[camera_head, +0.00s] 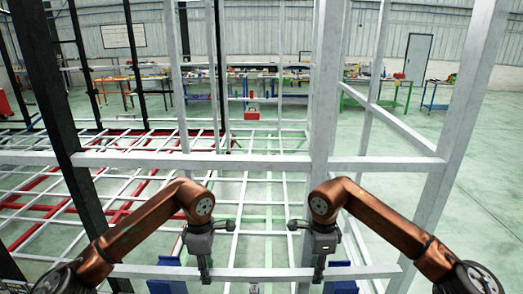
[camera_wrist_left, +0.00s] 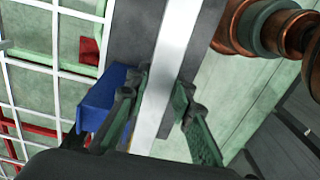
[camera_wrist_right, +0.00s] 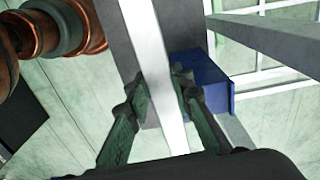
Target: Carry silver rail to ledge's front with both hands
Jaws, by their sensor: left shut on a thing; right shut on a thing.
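The silver rail (camera_head: 260,272) is a long, light bar lying crosswise and roughly level at the bottom of the head view. My left gripper (camera_head: 206,275) is shut on it left of its middle. My right gripper (camera_head: 319,273) is shut on it right of its middle. In the left wrist view the rail (camera_wrist_left: 168,60) runs between the fingers (camera_wrist_left: 163,92). In the right wrist view the rail (camera_wrist_right: 150,55) also runs between the fingers (camera_wrist_right: 158,90). A dark grey strip (camera_wrist_left: 130,35) shows behind the rail; I cannot tell whether it is the ledge or whether they touch.
Blue blocks (camera_wrist_left: 104,98) (camera_wrist_right: 200,80) sit beside the grey strip. A white crossbeam (camera_head: 255,162) and upright posts (camera_head: 322,100) stand ahead of my arms. A red and white grid frame (camera_head: 120,190) lies beyond at the left. Workbenches (camera_head: 235,85) stand far back.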

